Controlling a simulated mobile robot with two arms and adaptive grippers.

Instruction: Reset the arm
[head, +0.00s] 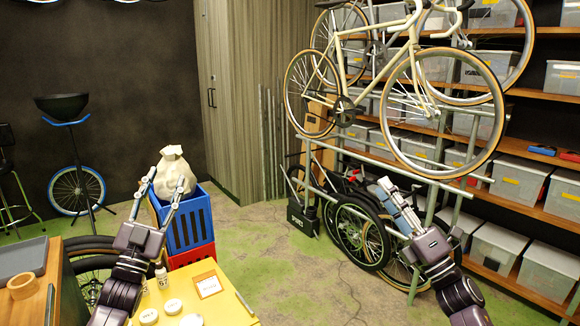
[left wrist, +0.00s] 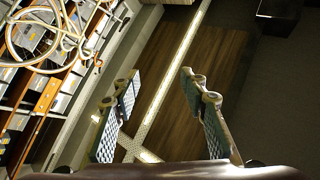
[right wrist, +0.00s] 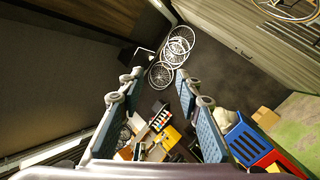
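My left gripper (head: 167,174) is raised at the left of the head view, in front of the cream sack as seen from there. Its two fingers are spread with nothing between them, as the left wrist view (left wrist: 158,78) also shows. My right gripper (head: 402,192) is raised at the right of the head view, in front of the lower bike wheels. In the right wrist view (right wrist: 160,75) its padded fingers stand wide apart and empty. Both grippers point upward and away from the table.
A yellow table (head: 235,306) with white tins (head: 173,306), small bottles (head: 162,278) and a framed card (head: 208,285) is at the front. Behind it, a cream sack (head: 174,165) sits on a blue crate (head: 190,225). A bike rack (head: 345,150) and shelves (head: 520,205) stand right. The middle floor is clear.

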